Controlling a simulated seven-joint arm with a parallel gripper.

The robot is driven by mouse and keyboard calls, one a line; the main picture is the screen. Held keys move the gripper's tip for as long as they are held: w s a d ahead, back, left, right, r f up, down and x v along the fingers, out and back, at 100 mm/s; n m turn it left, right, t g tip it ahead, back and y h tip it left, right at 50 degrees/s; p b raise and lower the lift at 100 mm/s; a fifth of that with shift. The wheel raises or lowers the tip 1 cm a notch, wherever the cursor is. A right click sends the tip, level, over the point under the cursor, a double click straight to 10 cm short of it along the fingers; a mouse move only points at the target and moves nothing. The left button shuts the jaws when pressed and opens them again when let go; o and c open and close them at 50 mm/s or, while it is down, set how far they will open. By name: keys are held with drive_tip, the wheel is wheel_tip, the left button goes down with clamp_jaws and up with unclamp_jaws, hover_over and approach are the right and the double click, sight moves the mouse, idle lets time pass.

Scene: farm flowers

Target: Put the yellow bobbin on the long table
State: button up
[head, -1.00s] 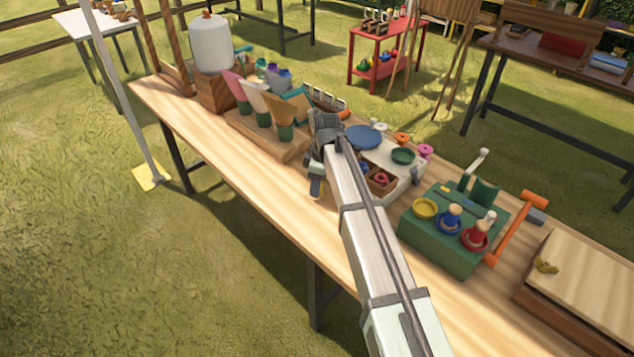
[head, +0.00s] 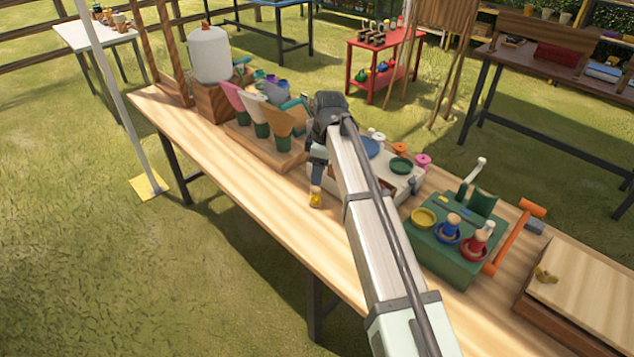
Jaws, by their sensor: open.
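The yellow bobbin (head: 315,201) is small and shows at the front edge of the tray-like white box, over the bare front part of the long wooden table (head: 255,190). It looks to be on the tabletop. My gripper (head: 317,187) points down directly above the bobbin, with its jaws open. The fingertips are small and dark, so I cannot tell whether they still touch or straddle the bobbin. My arm covers part of the table and box behind it.
The white box (head: 405,185) with several coloured spools stands right behind my arm. A green stand (head: 440,255) with pegs is to the right, beside an orange-handled tool (head: 515,235). The table's front strip is clear.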

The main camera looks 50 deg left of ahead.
drive_tip(key=shift+w+d+r, duration=0.1)
drive_tip(key=shift+r, duration=0.7)
drive_tip(key=shift+w+d+r, duration=0.1)
drive_tip(key=shift+r, duration=0.65)
